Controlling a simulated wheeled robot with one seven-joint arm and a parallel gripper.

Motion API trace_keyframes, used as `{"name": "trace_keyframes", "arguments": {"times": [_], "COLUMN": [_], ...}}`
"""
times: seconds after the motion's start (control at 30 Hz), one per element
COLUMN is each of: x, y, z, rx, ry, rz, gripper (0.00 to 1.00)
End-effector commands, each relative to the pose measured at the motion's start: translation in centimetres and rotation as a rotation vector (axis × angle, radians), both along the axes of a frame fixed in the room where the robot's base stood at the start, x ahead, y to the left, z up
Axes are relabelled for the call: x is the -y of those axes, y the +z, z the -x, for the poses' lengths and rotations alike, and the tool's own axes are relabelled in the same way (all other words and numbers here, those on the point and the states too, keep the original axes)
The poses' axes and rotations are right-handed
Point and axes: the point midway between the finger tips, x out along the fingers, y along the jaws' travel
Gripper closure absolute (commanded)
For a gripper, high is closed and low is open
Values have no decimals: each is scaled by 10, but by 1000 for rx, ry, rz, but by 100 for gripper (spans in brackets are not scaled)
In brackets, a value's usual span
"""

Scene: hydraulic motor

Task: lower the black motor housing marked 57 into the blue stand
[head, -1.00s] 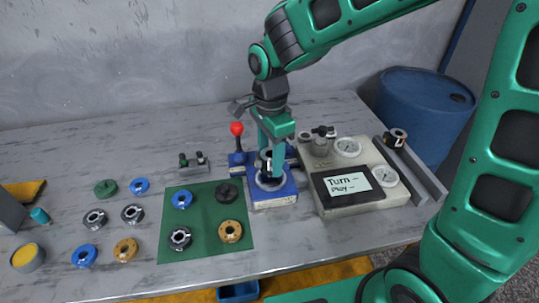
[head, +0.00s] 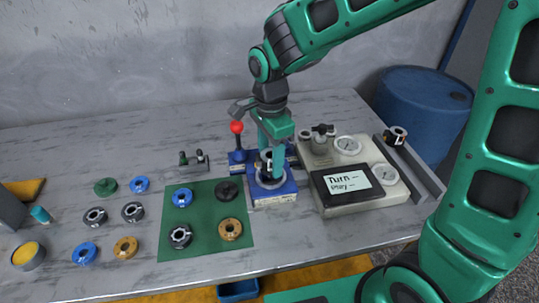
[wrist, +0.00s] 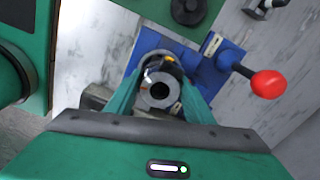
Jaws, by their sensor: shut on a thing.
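The blue stand (head: 276,197) sits on the table below my gripper (head: 270,160), with a pale ring-shaped seat on top. In the wrist view, my gripper (wrist: 158,100) is shut on the black motor housing (wrist: 160,93), one finger on each side. The housing's round grey end with a dark bore faces the camera. It overlaps the near part of the stand's ring in that view; the blue stand (wrist: 203,75) extends to the right. In the head view the fingers largely cover the housing. The number 57 cannot be read. How deep the housing sits in the ring cannot be told.
A red-knobbed lever (head: 237,128) stands close behind the stand. A green mat (head: 207,222) with several round parts lies to the left. A grey console (head: 375,195) with gauges and a screen stands close on the right.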

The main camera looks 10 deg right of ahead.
Motion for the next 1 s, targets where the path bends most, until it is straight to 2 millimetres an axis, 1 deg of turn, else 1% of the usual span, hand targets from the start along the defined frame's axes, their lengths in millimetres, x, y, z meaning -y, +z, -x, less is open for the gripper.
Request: {"name": "trace_keyframes", "arguments": {"times": [1.0], "x": [0], "y": [-27], "z": [0], "rx": [1], "ry": [0], "rz": [0], "gripper": [94]}}
